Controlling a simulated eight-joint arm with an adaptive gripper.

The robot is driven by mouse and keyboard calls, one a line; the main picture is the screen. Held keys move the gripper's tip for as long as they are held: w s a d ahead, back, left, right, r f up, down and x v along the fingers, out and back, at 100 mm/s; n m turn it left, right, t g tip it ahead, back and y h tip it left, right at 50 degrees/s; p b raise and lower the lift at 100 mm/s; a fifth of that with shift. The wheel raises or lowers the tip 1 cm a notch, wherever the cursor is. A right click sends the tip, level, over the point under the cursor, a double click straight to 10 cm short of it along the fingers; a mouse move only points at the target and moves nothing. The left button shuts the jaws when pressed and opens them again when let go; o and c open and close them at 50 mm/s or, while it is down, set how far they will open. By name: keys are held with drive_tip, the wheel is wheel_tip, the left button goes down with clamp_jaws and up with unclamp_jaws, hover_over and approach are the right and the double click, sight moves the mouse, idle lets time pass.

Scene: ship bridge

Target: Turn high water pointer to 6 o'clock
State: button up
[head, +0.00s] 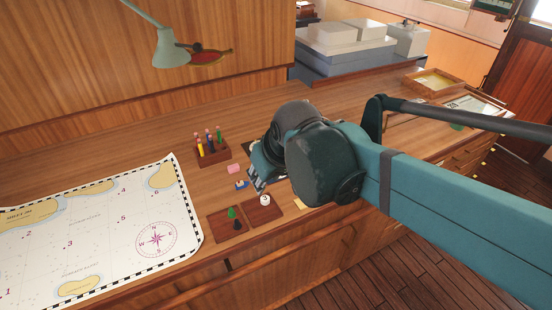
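I cannot make out a high water pointer or its dial in the head view. My arm's wrist covers part of the desk, and the pointer may be behind it. A small white round piece (265,200) with a dark mark sits on the right wooden tray (272,213), just below the wrist.
The left tray (218,232) holds a green and a black piece. A pen holder (213,156), a pink block (233,168) and a small blue item (242,184) stand nearby. A chart (120,215) covers the left. A lamp (172,50) hangs above. Bare wood lies behind the pens.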

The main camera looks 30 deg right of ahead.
drive_tip(key=w+d+f+n+g+p, duration=0.1)
drive_tip(key=w+d+g+p, duration=0.15)
drive_tip(key=w, duration=0.45)
drive_tip(key=w+d+n+g+p, duration=0.1)
drive_tip(key=w+d, duration=0.3)
drive_tip(key=w, duration=0.2)
drive_tip(key=shift+w+d+f+n+g+p, duration=0.4)
drive_tip(key=shift+w+d+f, duration=1)
drive_tip(key=shift+w+f, duration=0.3)
drive_tip(key=shift+w+d+f+n+g+p, duration=0.4)
drive_tip(key=shift+w+d+f, duration=1.1)
drive_tip(key=shift+w, duration=0.25)
drive_tip(key=shift+w+d+f+n+g+p, duration=0.3)
drive_tip(key=shift+w+d+f+g+p, duration=0.1)
drive_tip(key=shift+w+d+f, duration=1.15)
drive_tip(key=shift+w+a, duration=0.2)
drive_tip(key=shift+f, duration=0.15)
drive_tip(key=shift+f, duration=3.8)
drive_tip(key=c, duration=0.9)
